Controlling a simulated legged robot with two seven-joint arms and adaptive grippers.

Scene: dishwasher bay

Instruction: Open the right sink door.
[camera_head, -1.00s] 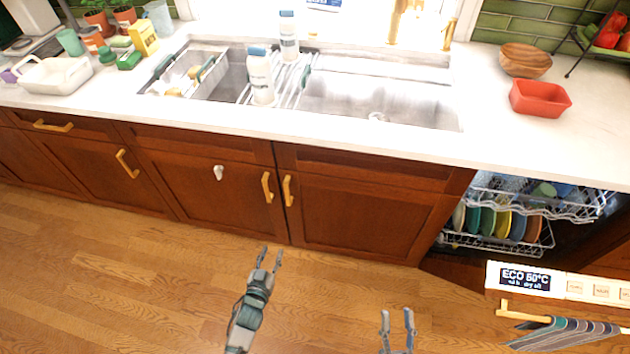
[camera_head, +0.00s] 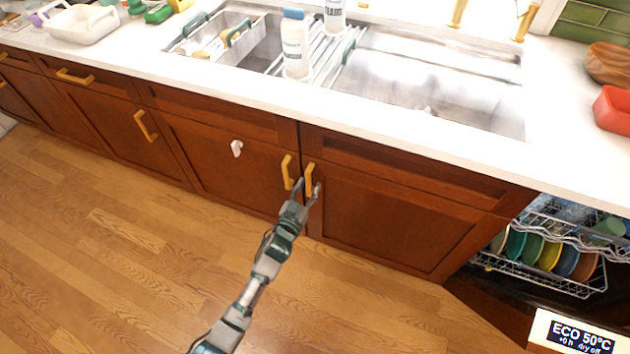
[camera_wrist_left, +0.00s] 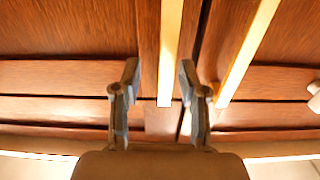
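The right sink door (camera_head: 385,222) is dark red-brown wood and stands shut under the sink. Its upright brass handle (camera_head: 309,178) is near its left edge. My left gripper (camera_head: 307,186) is open at that handle's lower part. In the left wrist view the handle (camera_wrist_left: 170,55) appears between the two open fingers (camera_wrist_left: 157,80), with a gap on either side; I cannot tell how deep it sits between them. The left sink door's handle (camera_head: 287,172) is close by, outside the fingers, and shows also in the wrist view (camera_wrist_left: 245,55). My right gripper is out of view.
The left sink door (camera_head: 225,165) is shut and bears a small white hook (camera_head: 236,148). An open dishwasher with a rack of plates (camera_head: 540,255) is at the right. Bare wooden floor (camera_head: 110,240) lies in front of the cabinets.

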